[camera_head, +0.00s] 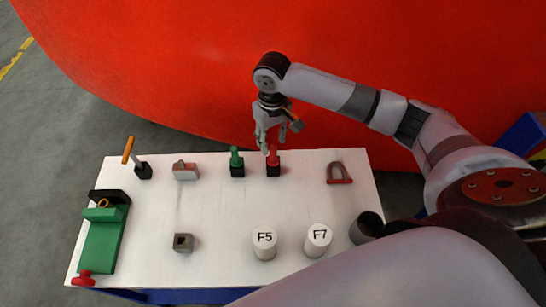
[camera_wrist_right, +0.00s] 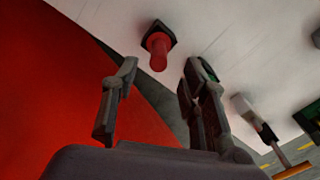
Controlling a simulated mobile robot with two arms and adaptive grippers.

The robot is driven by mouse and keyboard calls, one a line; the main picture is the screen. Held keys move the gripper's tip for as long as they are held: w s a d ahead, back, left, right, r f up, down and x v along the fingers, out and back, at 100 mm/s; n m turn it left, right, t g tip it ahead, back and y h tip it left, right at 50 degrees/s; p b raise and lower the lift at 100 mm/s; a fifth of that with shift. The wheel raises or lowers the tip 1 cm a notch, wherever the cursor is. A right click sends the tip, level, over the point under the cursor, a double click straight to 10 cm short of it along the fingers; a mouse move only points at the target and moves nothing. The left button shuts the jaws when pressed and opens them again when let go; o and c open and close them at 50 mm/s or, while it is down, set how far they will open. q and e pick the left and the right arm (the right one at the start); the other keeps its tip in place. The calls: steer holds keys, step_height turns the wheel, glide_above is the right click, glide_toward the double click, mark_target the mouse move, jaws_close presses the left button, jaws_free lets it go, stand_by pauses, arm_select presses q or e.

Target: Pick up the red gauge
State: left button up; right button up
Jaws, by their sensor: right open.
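The red gauge (camera_head: 273,158) stands upright in a black base near the far edge of the white table, right of a similar green one (camera_head: 237,162). My right gripper (camera_head: 268,145) is just above and behind the red gauge, fingers pointing down. In the right wrist view the red gauge (camera_wrist_right: 157,50) lies beyond the gap between the two open fingers (camera_wrist_right: 158,80). Nothing is between the fingers. A bit of green shows behind the right finger there. My left gripper is not seen.
The white table (camera_head: 210,215) also holds a red shackle (camera_head: 339,174), a grey-and-red block (camera_head: 185,171), an orange-handled tool (camera_head: 128,150), a green vise (camera_head: 102,240), a grey square block (camera_head: 183,243), white cylinders (camera_head: 264,243) and a dark cup (camera_head: 366,228). A large red surface (camera_head: 180,60) rises behind. The table's middle is clear.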

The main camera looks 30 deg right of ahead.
mark_target(273, 147)
step_height(273, 147, down, 4)
steer(key=shift+d+f+p, duration=0.1)
steer(key=shift+f+p, duration=0.15)
steer(key=shift+p, duration=0.55)
steer(key=shift+f, duration=0.3)
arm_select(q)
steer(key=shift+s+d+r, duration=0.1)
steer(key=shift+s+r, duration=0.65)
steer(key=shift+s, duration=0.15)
arm_select(e)
steer(key=shift+c, duration=0.2)
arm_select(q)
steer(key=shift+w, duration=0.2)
arm_select(e)
jaws_close()
